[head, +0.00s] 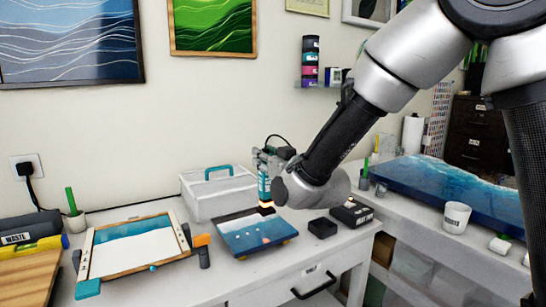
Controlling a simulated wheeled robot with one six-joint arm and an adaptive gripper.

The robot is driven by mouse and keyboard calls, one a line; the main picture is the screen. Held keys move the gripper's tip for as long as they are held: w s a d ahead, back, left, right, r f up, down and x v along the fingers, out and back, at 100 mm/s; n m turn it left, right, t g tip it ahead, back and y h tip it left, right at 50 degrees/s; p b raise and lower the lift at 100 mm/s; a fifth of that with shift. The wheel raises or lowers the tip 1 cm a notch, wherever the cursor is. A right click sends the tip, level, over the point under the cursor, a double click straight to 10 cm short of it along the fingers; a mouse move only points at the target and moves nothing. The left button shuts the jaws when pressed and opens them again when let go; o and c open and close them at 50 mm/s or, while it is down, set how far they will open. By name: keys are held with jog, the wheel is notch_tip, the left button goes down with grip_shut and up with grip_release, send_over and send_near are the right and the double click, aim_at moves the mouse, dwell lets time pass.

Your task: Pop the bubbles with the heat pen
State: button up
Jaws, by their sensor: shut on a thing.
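The heat pen (264,187) is a teal, upright tool with a dark lower end and an orange glow near its tip. My gripper (265,165) is shut on its upper part. The pen's tip is over the back right part of a small blue resin panel (238,236); I cannot tell whether it touches. The panel has a dark back strip and a few small pale spots that look like bubbles. It rests on small yellowish supports. My wrist hides part of the gripper.
A white box (203,197) with a teal handle stands behind. A framed, partly blue panel (130,254) lies to the left. A dark open box (322,228) and a black labelled box (352,212) sit to the right. A larger blue resin slab (420,180) lies on the right bench.

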jog(key=shift+s+a, duration=3.15)
jog(key=shift+a, duration=1.5)
notch_tip(320, 180, up, 8)
jog(key=shift+a, duration=0.1)
